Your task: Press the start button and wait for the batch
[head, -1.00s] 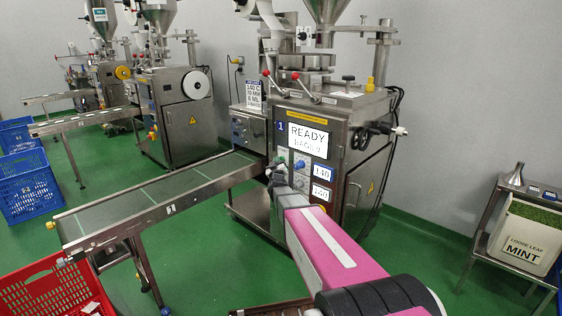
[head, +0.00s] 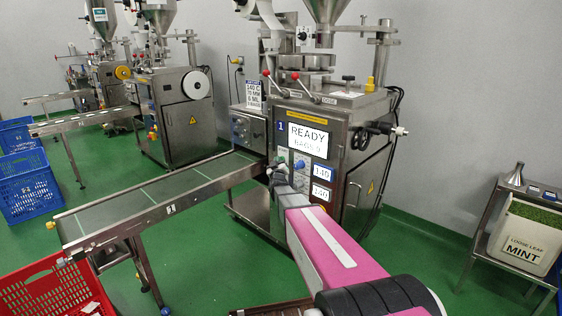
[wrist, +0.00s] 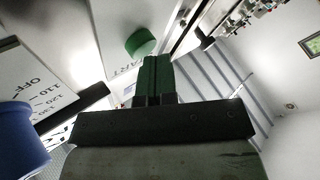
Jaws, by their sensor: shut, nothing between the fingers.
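The packing machine (head: 365,180) nearest me has a screen (head: 308,138) reading READY, with a smaller BAGS line that seems to show 0. The green start button (head: 283,153) is on its front panel, left of the screen's lower edge. In the wrist view the round green button (wrist: 140,42) sticks out above a partly hidden START label (wrist: 127,73). My gripper (head: 276,169) is shut and empty, just below the button in the head view. In the wrist view its fingertips (wrist: 155,59) are close to the button, with a small gap showing.
A blue knob (wrist: 18,140) is close by at the left of the wrist view. The conveyor (head: 160,200) runs left from the machine. A red crate (head: 55,295) stands at its end. A stand with a mint leaf bin (head: 520,238) is at right.

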